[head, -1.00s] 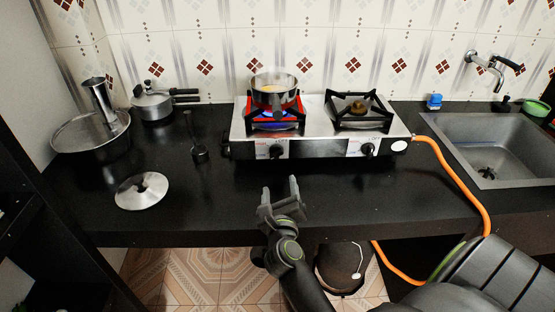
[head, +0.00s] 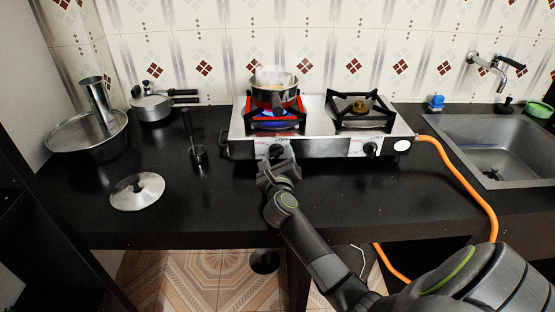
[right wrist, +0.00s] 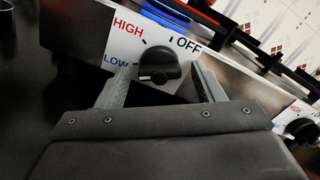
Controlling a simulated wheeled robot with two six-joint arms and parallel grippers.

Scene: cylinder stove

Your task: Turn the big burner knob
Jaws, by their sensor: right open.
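The stove (head: 320,146) has two knobs on its front. The left knob (head: 276,152), below the lit burner (head: 275,118), is partly hidden by my right gripper in the head view. In the right wrist view this black knob (right wrist: 158,66) sits on a white plate marked HIGH, LOW and OFF. My right gripper (head: 277,160) is open, its fingers (right wrist: 163,84) on either side of the knob with gaps visible. Contact is not clear. The right knob (head: 370,149) is free, under the unlit burner (head: 360,110). My left gripper is not in view.
A pot (head: 274,94) with steam stands on the lit burner. An orange hose (head: 470,180) runs from the stove's right side. A lid (head: 137,191), pans (head: 88,138) and a pressure cooker (head: 151,105) stand left; a sink (head: 490,150) is right.

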